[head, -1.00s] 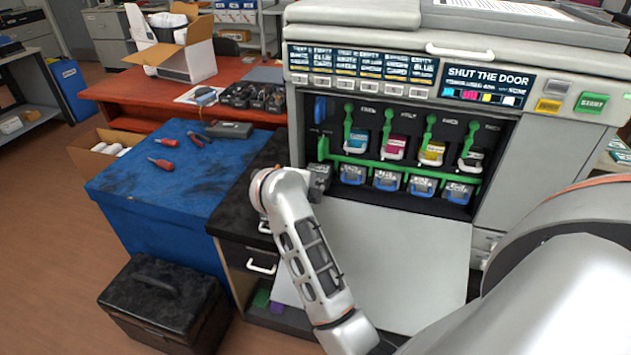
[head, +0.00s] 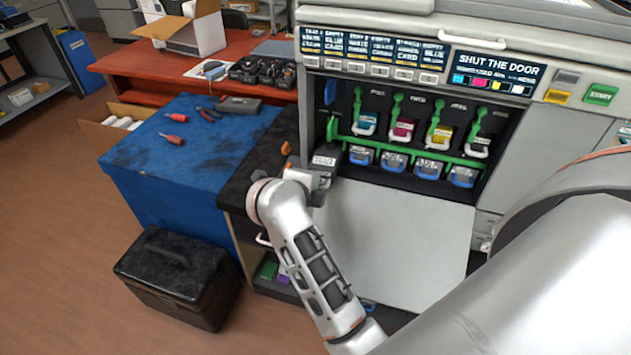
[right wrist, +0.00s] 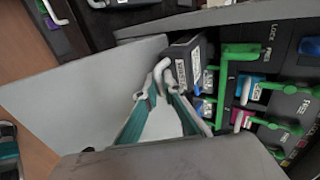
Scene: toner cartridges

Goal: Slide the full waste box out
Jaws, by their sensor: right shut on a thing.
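The waste box (head: 326,158) is a dark grey box with a white label at the lower left of the printer's open bay. It sticks out in front of the bay, above the lowered pale door panel (head: 400,235). My right gripper (head: 298,176) is at its front end, partly hidden by my wrist. In the right wrist view the box (right wrist: 184,62) has a white handle at its front, and the two fingertips (right wrist: 160,90) are closed on that handle. How much of the box is still inside the bay is hard to tell. My left gripper is not in view.
A green bar (head: 415,150) crosses the bay beside the box, with coloured cartridges above and blue-handled units below. A dark-topped cabinet (head: 262,165) and a blue table (head: 185,150) with screwdrivers stand to the left. A black toolbox (head: 178,275) is on the floor.

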